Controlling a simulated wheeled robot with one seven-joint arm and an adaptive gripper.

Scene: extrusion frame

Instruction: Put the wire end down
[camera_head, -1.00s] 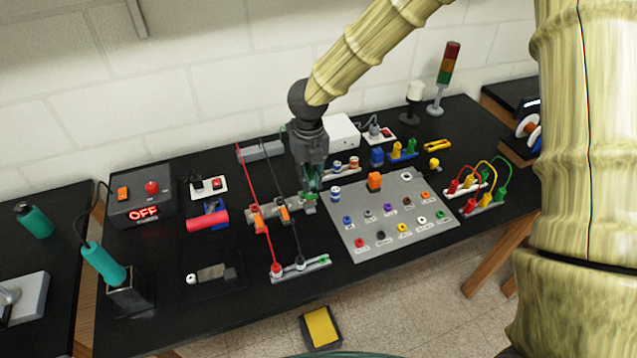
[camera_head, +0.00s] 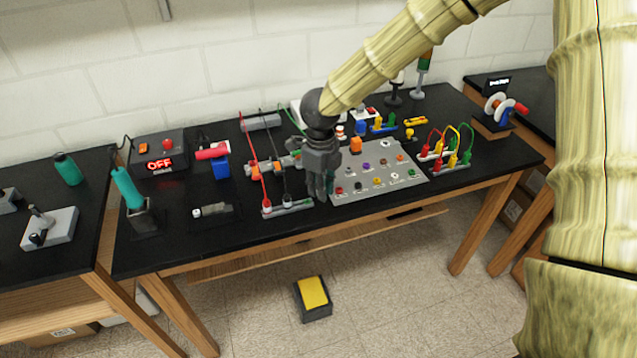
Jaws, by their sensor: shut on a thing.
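A green wire (camera_head: 292,117) runs from near the grey block (camera_head: 261,122) at the back towards my gripper and passes out of sight behind it. My gripper (camera_head: 318,196) is shut, pointing down by the right end of the front terminal strip (camera_head: 290,207). The wire end between its fingers is hidden or too small to make out. A red wire (camera_head: 257,160) and a black wire (camera_head: 283,160) run from the grey block past the orange clips to the front strip. I cannot tell whether the fingers touch the strip.
A grey panel (camera_head: 377,183) with coloured sockets lies close right of my gripper. Red, yellow and green leads (camera_head: 452,143) stand further right. A black tray (camera_head: 214,210) lies to the left, near a soldering iron (camera_head: 127,188). A yellow pedal (camera_head: 313,291) is on the floor.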

